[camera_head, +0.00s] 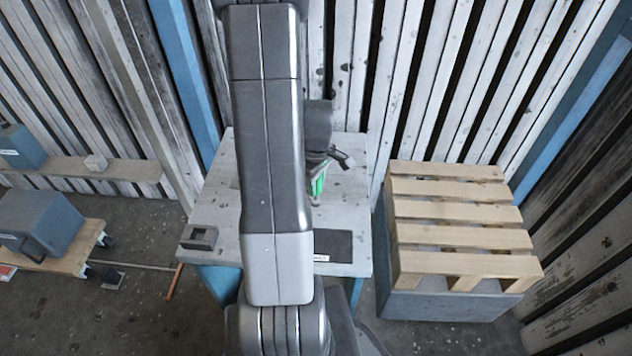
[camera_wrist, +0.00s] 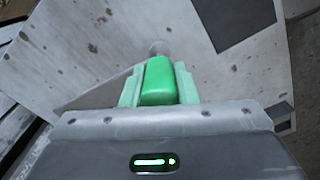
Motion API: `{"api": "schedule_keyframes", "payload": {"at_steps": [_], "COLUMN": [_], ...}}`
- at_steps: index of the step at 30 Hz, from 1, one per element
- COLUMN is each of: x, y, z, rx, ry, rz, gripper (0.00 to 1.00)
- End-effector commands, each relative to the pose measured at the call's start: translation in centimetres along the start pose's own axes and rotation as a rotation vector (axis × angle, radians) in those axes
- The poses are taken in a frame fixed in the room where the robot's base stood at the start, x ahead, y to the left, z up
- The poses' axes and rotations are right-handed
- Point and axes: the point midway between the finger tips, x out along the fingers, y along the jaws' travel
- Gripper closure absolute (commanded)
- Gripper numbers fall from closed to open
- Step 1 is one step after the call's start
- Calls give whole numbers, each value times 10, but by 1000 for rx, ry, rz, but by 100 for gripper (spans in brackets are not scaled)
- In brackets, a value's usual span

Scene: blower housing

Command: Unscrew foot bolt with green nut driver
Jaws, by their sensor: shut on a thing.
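The green nut driver (camera_wrist: 158,82) is between the pale green fingers of my gripper (camera_wrist: 158,88) in the wrist view. My gripper is shut on it. A small round greyish part (camera_wrist: 159,48) shows just beyond the driver's far end; I cannot tell whether it is the driver's tip or something separate. In the head view, a bit of green (camera_head: 319,182) shows right of my arm, above the worktable (camera_head: 345,190). My arm hides much of the tabletop. I cannot make out the foot bolt or the blower housing in either view.
A dark mat (camera_head: 333,246) lies at the table's front right; a dark square also shows in the wrist view (camera_wrist: 235,20). A grey block with an opening (camera_head: 199,238) sits at the front left corner. A wooden pallet (camera_head: 455,225) stands on the right. Slatted walls close the back.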

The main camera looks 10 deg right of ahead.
Motion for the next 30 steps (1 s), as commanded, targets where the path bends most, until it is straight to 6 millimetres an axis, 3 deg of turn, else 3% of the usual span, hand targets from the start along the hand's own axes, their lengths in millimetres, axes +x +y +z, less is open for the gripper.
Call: {"api": "schedule_keyframes", "payload": {"at_steps": [6, 10, 11, 15, 30], "x": [0, 0, 0, 0, -16], "y": [0, 0, 0, 0, 0], "z": [0, 0, 0, 0, 0], "rx": [-141, -142, -142, -141, -140], "ry": [0, 0, 0, 0, 0], "rz": [-1, -1, -1, -1, -1], "gripper": [100, 100, 75, 100, 100]}}
